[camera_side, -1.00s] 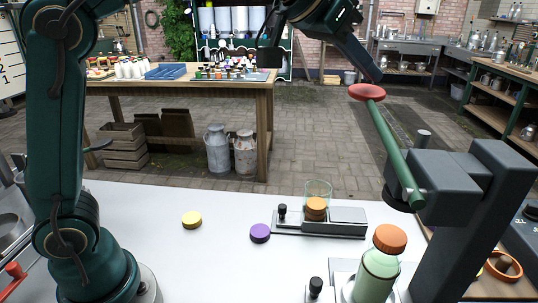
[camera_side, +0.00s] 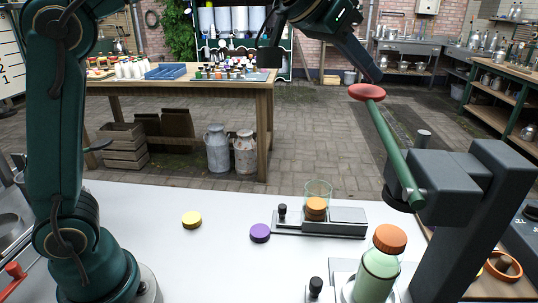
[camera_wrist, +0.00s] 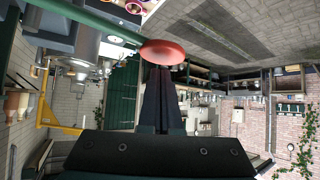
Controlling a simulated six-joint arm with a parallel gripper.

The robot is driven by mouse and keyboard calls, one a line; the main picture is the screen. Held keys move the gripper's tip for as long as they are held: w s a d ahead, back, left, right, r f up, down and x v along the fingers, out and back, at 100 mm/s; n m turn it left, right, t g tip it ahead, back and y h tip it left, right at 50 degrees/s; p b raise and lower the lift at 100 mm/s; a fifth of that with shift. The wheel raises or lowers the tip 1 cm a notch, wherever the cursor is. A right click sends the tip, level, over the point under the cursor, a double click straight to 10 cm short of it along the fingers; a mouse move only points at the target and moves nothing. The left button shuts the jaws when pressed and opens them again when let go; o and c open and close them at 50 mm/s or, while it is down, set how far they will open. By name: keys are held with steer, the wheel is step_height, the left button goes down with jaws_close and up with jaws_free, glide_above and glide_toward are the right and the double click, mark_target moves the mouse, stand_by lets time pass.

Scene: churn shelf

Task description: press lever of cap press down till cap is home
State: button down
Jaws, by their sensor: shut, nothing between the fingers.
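The cap press (camera_side: 470,190) stands at the right of the side view. Its green lever (camera_side: 392,150) slopes up to the left and ends in a red knob (camera_side: 367,92). The red knob also shows in the wrist view (camera_wrist: 163,52). My gripper (camera_side: 380,78) is shut and empty, with its tips just above the knob; I cannot tell if they touch it. A pale green bottle (camera_side: 376,275) stands under the press head with an orange cap (camera_side: 390,239) on its mouth. A gap shows between the cap and the press head (camera_side: 402,197).
A cap feeder (camera_side: 345,222) with orange caps in a clear tube stands on the white table (camera_side: 200,255). A yellow cap (camera_side: 192,220) and a purple cap (camera_side: 260,233) lie loose to its left. The air around the raised lever looks clear.

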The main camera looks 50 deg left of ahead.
mark_target(357, 91)
steer(key=shift+f, duration=0.2)
stand_by(0.4)
steer(key=shift+f, duration=1.25)
steer(key=shift+w+f, duration=0.1)
steer(key=shift+f, duration=0.6)
steer(key=shift+a+f, duration=0.1)
steer(key=shift+f, duration=0.7)
